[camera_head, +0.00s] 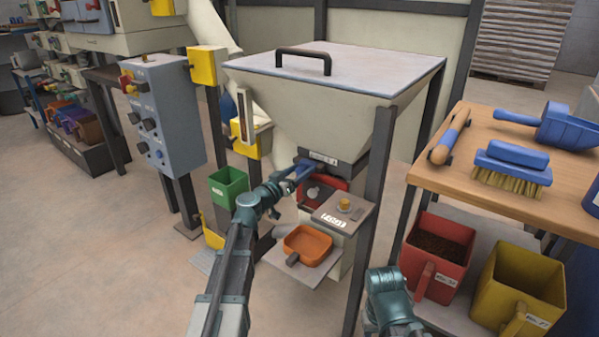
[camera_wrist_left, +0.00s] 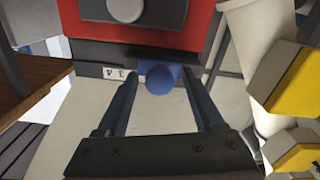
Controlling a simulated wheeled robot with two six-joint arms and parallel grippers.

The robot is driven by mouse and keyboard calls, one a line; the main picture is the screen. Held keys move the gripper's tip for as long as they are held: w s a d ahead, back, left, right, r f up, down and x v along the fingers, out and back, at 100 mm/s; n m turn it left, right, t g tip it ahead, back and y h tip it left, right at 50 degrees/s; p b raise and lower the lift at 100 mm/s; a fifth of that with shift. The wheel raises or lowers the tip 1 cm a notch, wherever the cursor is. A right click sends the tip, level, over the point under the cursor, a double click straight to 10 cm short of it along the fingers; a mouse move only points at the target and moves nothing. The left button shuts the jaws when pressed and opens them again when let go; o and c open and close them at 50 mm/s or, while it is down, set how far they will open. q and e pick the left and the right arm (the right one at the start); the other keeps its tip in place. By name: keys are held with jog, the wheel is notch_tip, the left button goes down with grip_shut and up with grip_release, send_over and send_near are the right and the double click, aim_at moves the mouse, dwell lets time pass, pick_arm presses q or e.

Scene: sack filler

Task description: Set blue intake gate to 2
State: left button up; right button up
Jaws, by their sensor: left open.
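The blue intake gate knob (camera_wrist_left: 160,79) shows in the left wrist view, below the red part and beside a white number strip (camera_wrist_left: 120,74), which is partly hidden. My left gripper (camera_wrist_left: 158,76) is open, with one finger on each side of the knob. I cannot tell whether either finger touches it. In the head view the left gripper (camera_head: 302,170) reaches the front of the hopper (camera_head: 310,105), just under its dark outlet band with a number strip (camera_head: 323,157). The gate setting cannot be read. Only part of my right arm shows at the bottom; its gripper is out of view.
Below the gate are a red unit with a round knob (camera_head: 313,193), a display panel (camera_head: 340,212) and an orange scoop (camera_head: 307,245). A green bin (camera_head: 228,187) hangs to the left.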

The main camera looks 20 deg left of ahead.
pick_arm(q)
grip_shut()
dwell(1.3)
